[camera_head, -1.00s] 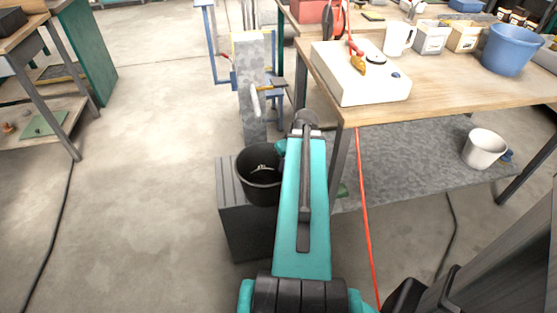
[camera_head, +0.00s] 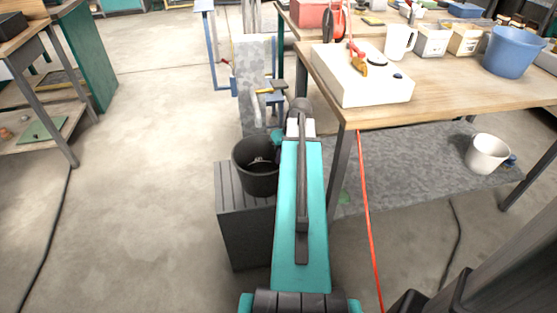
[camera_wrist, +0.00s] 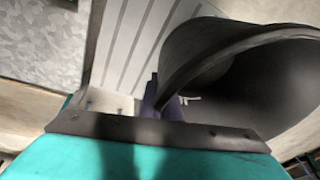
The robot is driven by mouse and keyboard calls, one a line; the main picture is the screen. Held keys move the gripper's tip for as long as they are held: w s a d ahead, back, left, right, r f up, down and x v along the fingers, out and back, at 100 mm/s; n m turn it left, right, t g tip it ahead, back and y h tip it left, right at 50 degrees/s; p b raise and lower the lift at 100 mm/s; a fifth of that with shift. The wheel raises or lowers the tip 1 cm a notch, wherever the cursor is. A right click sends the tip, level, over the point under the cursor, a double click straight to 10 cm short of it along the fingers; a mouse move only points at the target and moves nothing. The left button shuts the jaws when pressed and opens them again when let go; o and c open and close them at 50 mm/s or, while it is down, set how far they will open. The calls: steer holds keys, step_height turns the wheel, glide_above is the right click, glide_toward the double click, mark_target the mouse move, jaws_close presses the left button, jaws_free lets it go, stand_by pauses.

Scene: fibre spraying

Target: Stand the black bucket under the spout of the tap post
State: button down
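The black bucket (camera_head: 257,172) is at the left of my arm, over the grooved grey block, its mouth facing up. It fills the right of the wrist view (camera_wrist: 250,80). My gripper (camera_wrist: 165,105) has its fingers on either side of the bucket's wall at the rim and looks shut on it. In the head view my own arm mostly hides the gripper. The tap post (camera_head: 253,60) stands beyond the bucket, with a pale spout (camera_head: 256,108) hanging at its front. The bucket is nearer to me than the spout, not beneath it.
The grooved grey block (camera_head: 240,225) stands below the bucket. A workbench (camera_head: 440,100) with a white box (camera_head: 360,85) is close at the right. A red cable (camera_head: 368,230) hangs from it. A white bucket (camera_head: 487,153) is on its lower shelf.

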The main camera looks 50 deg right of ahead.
steer(key=shift+w+d, duration=1)
steer(key=shift+w, duration=0.1)
steer(key=shift+f, duration=0.15)
steer(key=shift+f, duration=1.6)
steer(key=shift+f, duration=0.1)
steer(key=c, duration=2)
jaws_free()
steer(key=shift+p+v, duration=0.3)
steer(key=shift+v, duration=5.8)
